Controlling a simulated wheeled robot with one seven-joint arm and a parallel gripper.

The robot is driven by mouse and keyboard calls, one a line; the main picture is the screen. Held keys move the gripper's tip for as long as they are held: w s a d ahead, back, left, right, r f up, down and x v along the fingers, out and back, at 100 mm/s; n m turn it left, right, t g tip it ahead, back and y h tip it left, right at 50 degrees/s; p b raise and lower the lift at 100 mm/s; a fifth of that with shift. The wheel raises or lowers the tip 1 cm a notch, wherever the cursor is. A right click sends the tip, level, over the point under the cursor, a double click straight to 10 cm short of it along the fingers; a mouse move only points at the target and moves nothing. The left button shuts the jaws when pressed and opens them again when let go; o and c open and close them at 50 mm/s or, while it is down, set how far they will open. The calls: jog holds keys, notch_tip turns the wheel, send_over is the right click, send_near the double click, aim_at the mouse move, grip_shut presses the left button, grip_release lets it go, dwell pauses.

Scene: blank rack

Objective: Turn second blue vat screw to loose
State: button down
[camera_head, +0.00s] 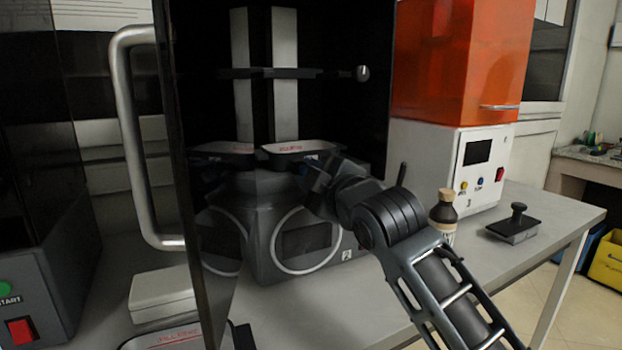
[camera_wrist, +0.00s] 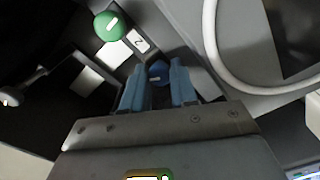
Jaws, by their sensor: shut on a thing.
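The blue vat screw (camera_wrist: 158,73) is a small dark blue knob, seen in the wrist view between the two blue fingers of my gripper (camera_wrist: 157,84). The gripper is shut on it, with one finger on each side. A label marked 2 (camera_wrist: 140,40) is just beyond it. In the head view my gripper (camera_head: 316,176) reaches in at the right, under the edge of the vat (camera_head: 302,147) on the grey printer (camera_head: 268,203). There my wrist hides the screw. I cannot tell from the frames how far the screw is turned.
A green knob (camera_wrist: 110,26) with a white mark is near the screw. A glass door with a metal handle (camera_head: 137,140) stands open at the left. An orange-topped machine (camera_head: 455,60), a dark bottle (camera_head: 444,212) and a black stamp-like tool (camera_head: 517,224) are at the right.

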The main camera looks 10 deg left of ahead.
jog(key=n, duration=0.5)
jog(key=shift+f, duration=0.15)
dwell(0.4)
jog(key=c, duration=0.9)
grip_release()
jog(key=v, duration=0.7)
jog(key=shift+s+d, duration=0.2)
jog(key=shift+s, duration=0.15)
